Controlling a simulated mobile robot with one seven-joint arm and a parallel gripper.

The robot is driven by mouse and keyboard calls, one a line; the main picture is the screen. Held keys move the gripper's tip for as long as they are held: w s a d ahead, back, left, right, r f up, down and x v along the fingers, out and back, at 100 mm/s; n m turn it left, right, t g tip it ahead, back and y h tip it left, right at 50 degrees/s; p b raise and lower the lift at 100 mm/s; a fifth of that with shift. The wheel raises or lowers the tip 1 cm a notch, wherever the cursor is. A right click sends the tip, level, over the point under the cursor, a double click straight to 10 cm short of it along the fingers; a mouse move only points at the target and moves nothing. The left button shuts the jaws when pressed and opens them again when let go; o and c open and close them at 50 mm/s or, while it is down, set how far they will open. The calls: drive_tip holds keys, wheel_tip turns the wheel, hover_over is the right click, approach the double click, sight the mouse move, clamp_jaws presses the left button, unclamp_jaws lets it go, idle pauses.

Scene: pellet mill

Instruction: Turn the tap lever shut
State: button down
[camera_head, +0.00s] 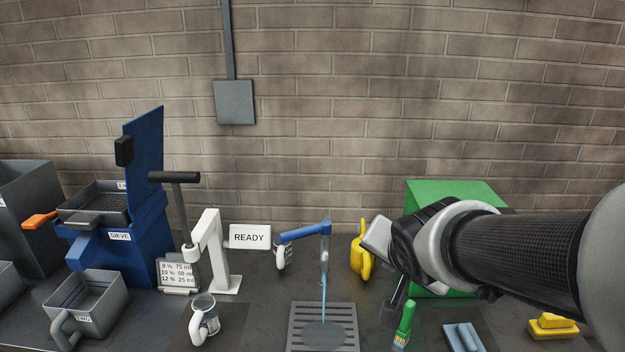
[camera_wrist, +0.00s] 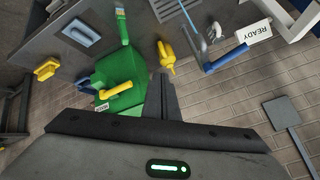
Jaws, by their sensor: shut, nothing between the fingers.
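The tap's blue lever (camera_head: 305,232) points left from the top of the tap (camera_head: 324,262) in the head view. A thin blue stream of water (camera_head: 323,298) runs from the tap down onto a slotted drain grate (camera_head: 321,340). The wrist view shows the lever (camera_wrist: 225,58) right of centre. My gripper (camera_wrist: 160,80) is shut and empty. In the head view it is to the right of the tap and apart from the lever, partly hidden by my wrist.
A yellow can (camera_head: 361,252) stands between tap and gripper. A green box (camera_head: 455,194) is behind my arm. A READY sign (camera_head: 249,237), white stand (camera_head: 215,255) and mug (camera_head: 204,318) are left. A green brush (camera_head: 404,326) lies in front of the box.

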drive_tip(key=w+a+f+m+t+y+p, duration=0.1)
drive_tip(key=w+a+m+y+p, duration=0.15)
drive_tip(key=w+a, duration=0.25)
drive_tip(key=m+y+b, duration=0.3)
drive_tip(key=b, duration=0.1)
approach(306, 231)
drive_tip(key=shift+w+a+f, duration=1.3)
drive_tip(key=shift+a+f, duration=0.9)
drive_tip(key=shift+f, duration=0.45)
